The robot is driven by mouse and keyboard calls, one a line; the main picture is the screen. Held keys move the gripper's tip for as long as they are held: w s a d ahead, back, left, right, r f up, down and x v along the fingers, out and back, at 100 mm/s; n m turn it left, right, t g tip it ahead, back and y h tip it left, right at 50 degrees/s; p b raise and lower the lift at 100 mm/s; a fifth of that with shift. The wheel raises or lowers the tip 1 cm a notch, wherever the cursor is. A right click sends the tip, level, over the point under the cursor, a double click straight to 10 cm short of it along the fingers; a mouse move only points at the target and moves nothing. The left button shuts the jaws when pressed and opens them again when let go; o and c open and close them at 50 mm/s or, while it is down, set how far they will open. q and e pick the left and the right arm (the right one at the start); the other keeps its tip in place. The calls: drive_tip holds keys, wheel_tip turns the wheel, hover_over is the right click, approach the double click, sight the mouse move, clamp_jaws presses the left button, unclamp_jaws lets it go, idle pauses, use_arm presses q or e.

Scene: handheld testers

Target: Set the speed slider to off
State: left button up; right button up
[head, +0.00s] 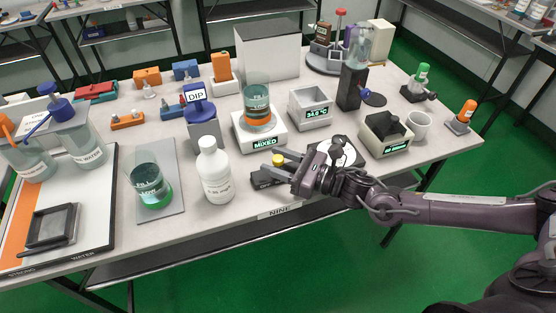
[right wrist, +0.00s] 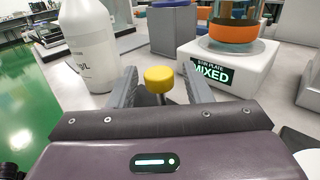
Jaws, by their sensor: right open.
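The speed slider's round yellow knob (head: 278,160) stands on a dark box (head: 262,181) at the table's front edge, in front of the white stir plate (head: 259,138) labelled MIXED. In the right wrist view the knob (right wrist: 160,79) sits on a thin metal stem between my right gripper's fingers. My right gripper (head: 277,167) is open around the knob, with a gap visible on both sides in the wrist view (right wrist: 159,88). My arm hides part of the slider box, and the slider's markings cannot be read. My left gripper is out of view.
A white bottle (head: 214,172) stands close to the left of the slider box. A beaker (head: 256,104) with layered liquid sits on the stir plate. A round white-faced device (head: 343,152) lies behind my right wrist. Several other testers crowd the table.

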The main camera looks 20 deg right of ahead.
sight(261, 176)
drive_tip(key=shift+c, duration=0.2)
clamp_jaws()
drive_tip(key=shift+s+a, duration=0.1)
drive_tip(key=shift+a, duration=2.1)
drive_tip(key=shift+c, duration=1.7)
unclamp_jaws()
drive_tip(key=o, duration=0.4)
drive_tip(key=shift+a, duration=0.1)
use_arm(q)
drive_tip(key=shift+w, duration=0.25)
